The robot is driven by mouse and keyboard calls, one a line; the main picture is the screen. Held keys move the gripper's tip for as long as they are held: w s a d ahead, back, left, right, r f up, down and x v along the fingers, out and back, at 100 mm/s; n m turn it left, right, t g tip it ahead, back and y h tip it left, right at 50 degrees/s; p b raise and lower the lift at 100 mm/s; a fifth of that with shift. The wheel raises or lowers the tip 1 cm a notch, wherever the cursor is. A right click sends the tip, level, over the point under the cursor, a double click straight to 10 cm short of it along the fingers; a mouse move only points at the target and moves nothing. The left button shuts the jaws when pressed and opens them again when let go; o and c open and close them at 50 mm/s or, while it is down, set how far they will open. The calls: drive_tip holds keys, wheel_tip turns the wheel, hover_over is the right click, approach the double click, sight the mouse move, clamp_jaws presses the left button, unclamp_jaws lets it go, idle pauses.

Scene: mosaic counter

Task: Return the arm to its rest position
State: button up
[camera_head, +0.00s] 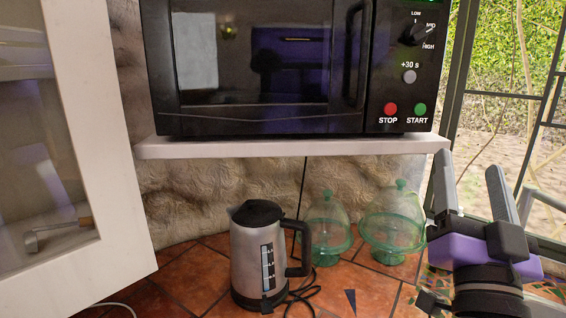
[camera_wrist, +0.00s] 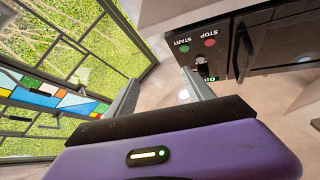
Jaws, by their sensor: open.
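My gripper (camera_head: 474,190) is at the right of the head view, raised above the tiled counter and just right of the microwave shelf's end. Its two grey fingers point up and stand apart, with nothing between them. In the wrist view my gripper (camera_wrist: 160,92) shows its fingers spread and empty, with the purple housing below. The black microwave (camera_head: 290,65) is up and left of the gripper; its panel also shows upside down in the wrist view (camera_wrist: 222,62). Its door looks closed.
A white shelf (camera_head: 290,147) carries the microwave. Below stand a steel kettle (camera_head: 247,262) with a cord and two green glass domes (camera_head: 327,228) (camera_head: 392,222). A white-framed glass door (camera_head: 115,180) is at the left. A barred window (camera_head: 510,95) is close on the right.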

drive_tip(key=s+a+f+n+y, duration=0.4)
drive_tip(key=s+f+n+y, duration=0.15)
drive_tip(key=f, duration=0.35)
drive_tip(key=s+a+f+n+y, duration=0.4)
drive_tip(key=f+n+y, duration=0.3)
drive_tip(key=f, duration=0.2)
drive_tip(key=s+f+m+g+h, duration=0.2)
drive_tip(key=s+f+g, duration=0.2)
drive_tip(key=s+f, duration=0.5)
drive_tip(key=s+f+m+g+h, duration=0.1)
drive_tip(key=s+f+g, duration=0.3)
drive_tip(key=s+f, duration=0.6)
drive_tip(key=s+m, duration=0.1)
drive_tip(key=s, duration=0.4)
drive_tip(key=shift+d+m+h, duration=0.35)
